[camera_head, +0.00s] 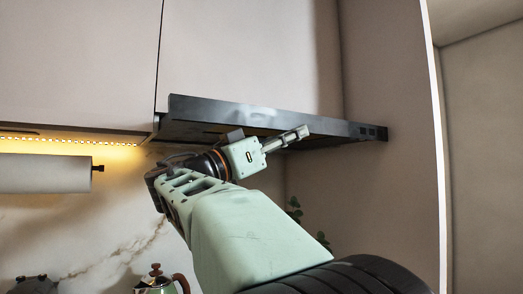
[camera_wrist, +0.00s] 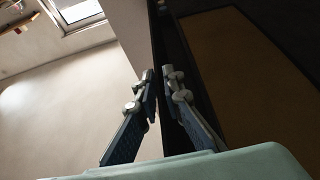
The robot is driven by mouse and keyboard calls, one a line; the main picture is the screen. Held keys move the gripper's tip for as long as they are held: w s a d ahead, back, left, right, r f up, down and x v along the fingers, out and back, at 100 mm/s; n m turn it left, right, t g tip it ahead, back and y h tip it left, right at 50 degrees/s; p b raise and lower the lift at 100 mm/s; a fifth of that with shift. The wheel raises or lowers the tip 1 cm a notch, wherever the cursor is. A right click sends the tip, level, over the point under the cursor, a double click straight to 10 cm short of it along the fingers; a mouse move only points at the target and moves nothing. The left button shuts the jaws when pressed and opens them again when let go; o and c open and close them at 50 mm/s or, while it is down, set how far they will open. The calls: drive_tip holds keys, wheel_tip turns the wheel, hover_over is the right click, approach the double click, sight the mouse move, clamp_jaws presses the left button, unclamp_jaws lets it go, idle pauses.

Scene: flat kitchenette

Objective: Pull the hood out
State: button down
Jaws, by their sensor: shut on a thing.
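The hood (camera_head: 330,125) is a long dark slab under the upper cabinets in the head view. Its front edge runs from the middle toward the right side wall. My gripper (camera_head: 301,132) is at the hood's front lower edge, right of its middle. In the wrist view, my gripper (camera_wrist: 159,76) has its two fingers on either side of the hood's thin dark front lip, shut on it. The hood's underside with a brownish panel (camera_wrist: 250,65) fills the right of that view. The exact finger contact is partly hidden in shadow.
Pale cabinet doors (camera_head: 250,50) are above the hood. A tall side panel (camera_head: 398,110) stands at its right end. A paper towel roll (camera_head: 45,173) hangs at left under a lit strip. A kettle (camera_head: 158,283) and a plant (camera_head: 295,210) are below.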

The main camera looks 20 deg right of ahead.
drive_tip(key=shift+s, duration=0.3)
drive_tip(key=c, duration=2)
unclamp_jaws()
drive_tip(key=shift+c, duration=0.2)
drive_tip(key=v, duration=1.2)
